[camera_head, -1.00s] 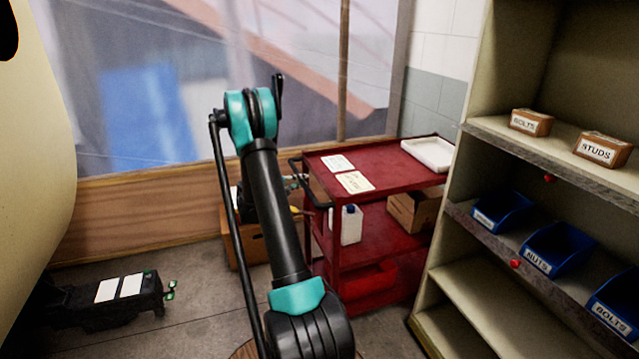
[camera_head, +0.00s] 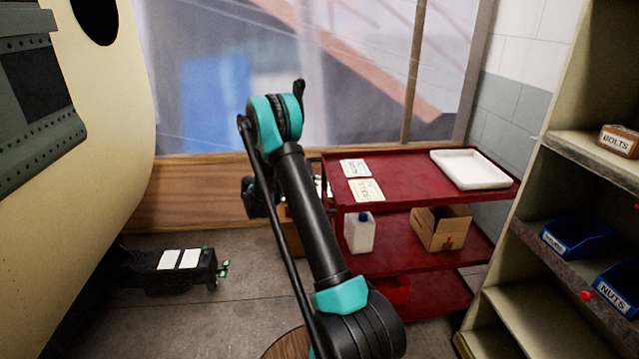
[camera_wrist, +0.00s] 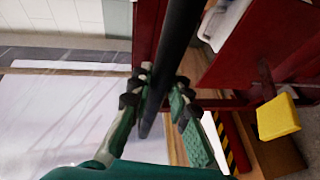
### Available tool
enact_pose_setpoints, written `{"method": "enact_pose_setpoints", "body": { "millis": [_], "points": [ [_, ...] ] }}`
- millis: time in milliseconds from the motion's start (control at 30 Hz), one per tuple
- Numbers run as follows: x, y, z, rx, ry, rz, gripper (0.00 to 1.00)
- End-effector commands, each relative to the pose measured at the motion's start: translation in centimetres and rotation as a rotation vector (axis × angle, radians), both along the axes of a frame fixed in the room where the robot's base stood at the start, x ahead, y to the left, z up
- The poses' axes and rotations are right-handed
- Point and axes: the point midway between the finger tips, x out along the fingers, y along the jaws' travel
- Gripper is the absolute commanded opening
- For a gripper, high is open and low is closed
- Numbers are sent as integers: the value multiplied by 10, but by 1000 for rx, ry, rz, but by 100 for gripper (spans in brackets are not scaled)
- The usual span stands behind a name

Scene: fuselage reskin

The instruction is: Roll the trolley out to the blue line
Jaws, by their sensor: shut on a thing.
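The red trolley (camera_head: 405,175) stands in the middle right of the head view, with papers and a white tray on its top shelf. In the wrist view, its black handle bar (camera_wrist: 177,50) runs between the fingers of my gripper (camera_wrist: 158,98), which is shut on it. The trolley's red frame (camera_wrist: 235,65) shows to the right of the bar. In the head view my arm covers the trolley's handle end, and the grip is mostly hidden. No blue line shows in either view.
A shelf unit (camera_head: 510,310) with blue bins stands close on the right. A cream fuselage shell (camera_head: 120,120) fills the left. A low dark device (camera_head: 180,268) lies on the floor beside it. Bare floor (camera_head: 240,290) lies between device and trolley. A wood-panelled, sheeted wall is behind.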

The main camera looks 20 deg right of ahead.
Motion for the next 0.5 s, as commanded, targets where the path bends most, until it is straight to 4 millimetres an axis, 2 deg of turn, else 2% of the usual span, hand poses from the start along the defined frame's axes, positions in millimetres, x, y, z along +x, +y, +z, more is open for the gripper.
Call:
{"method": "enact_pose_setpoints", "body": {
  "millis": [400,433,500],
  "points": [
    [0,3,-1,2,0,-1,0],
    [0,3,-1,2,0,-1,20],
    [0,3,-1,2,0,-1,29]
  ]
}}
